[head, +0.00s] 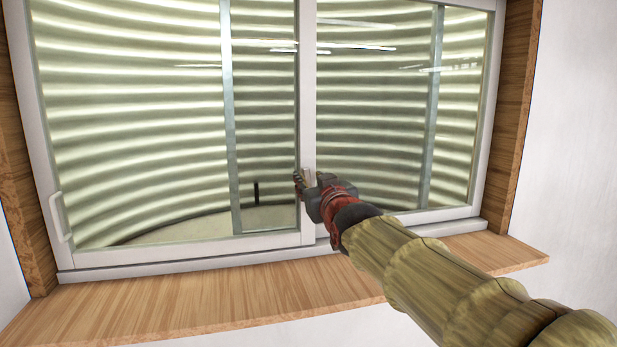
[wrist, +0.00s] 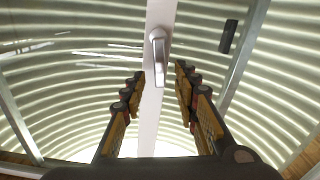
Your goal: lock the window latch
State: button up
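The window latch (wrist: 159,55) is a pale grey handle on the white middle post of the sliding window (head: 308,90). In the wrist view its lever hangs down along the post. My gripper (wrist: 158,80) is open, with one finger on each side of the post, and the latch's lower end lies near the gap between the fingertips. No contact shows. In the head view my gripper (head: 302,184) is at the post, low on the window, and mostly hides the latch.
A wooden sill (head: 220,301) runs below the window, with wooden side frames. A white pull handle (head: 59,217) is on the left window edge. Corrugated ribbed wall shows through the glass. A small dark upright piece (head: 256,192) shows left of the post.

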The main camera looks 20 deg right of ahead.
aim_at(308, 181)
jog(key=shift+w, duration=1.3)
jog(key=shift+c, duration=0.7)
grip_shut()
